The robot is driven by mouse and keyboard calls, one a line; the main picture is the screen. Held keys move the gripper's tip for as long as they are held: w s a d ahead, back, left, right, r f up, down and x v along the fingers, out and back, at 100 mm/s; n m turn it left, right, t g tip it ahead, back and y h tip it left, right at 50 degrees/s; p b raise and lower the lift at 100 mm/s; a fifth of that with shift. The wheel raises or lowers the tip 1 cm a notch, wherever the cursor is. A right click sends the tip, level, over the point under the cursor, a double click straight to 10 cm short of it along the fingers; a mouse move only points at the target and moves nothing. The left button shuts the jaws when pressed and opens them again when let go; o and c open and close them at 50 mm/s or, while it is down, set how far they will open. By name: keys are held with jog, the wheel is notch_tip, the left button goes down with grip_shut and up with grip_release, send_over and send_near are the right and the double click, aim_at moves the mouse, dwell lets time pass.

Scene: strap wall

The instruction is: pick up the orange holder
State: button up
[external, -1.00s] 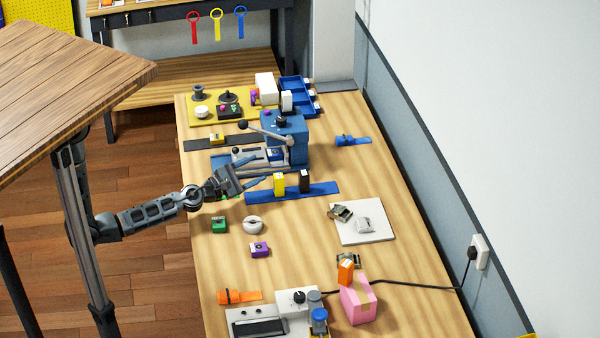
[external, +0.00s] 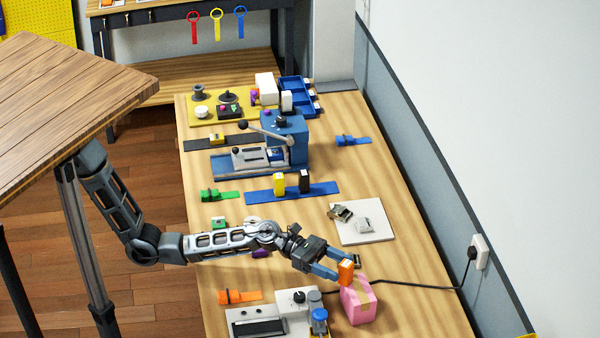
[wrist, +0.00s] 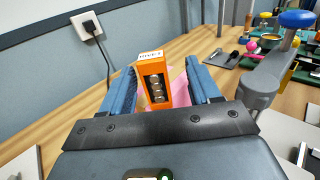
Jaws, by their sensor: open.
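The orange holder (external: 346,271) is a small upright box on or against the pink block (external: 358,302) near the front right of the bench. In the wrist view the orange holder (wrist: 154,82) shows a label on top and round metal pieces in its front opening. My gripper (external: 343,269) is open, with its blue fingers close to the holder. In the wrist view the holder stands between the two fingers of my gripper (wrist: 165,85), with gaps visible at both sides. The pink block (wrist: 180,90) shows partly behind the holder.
A grey machine with a blue knob (external: 319,318) stands left of the pink block. A black cable (external: 420,285) runs from behind the block to the wall socket (external: 481,254). A white plate (external: 363,225) with metal parts lies farther back. Bare bench lies to the right.

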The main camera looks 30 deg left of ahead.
aim_at(351, 270)
jog(key=shift+w+d+f, duration=0.1)
jog(key=shift+w+d, duration=0.1)
jog(key=shift+d, duration=0.95)
jog(key=shift+w+d+f, duration=0.1)
jog(key=shift+w+d, duration=0.05)
jog(key=shift+d, duration=1)
jog(key=shift+c, duration=0.2)
grip_shut()
jog(key=shift+r, duration=0.1)
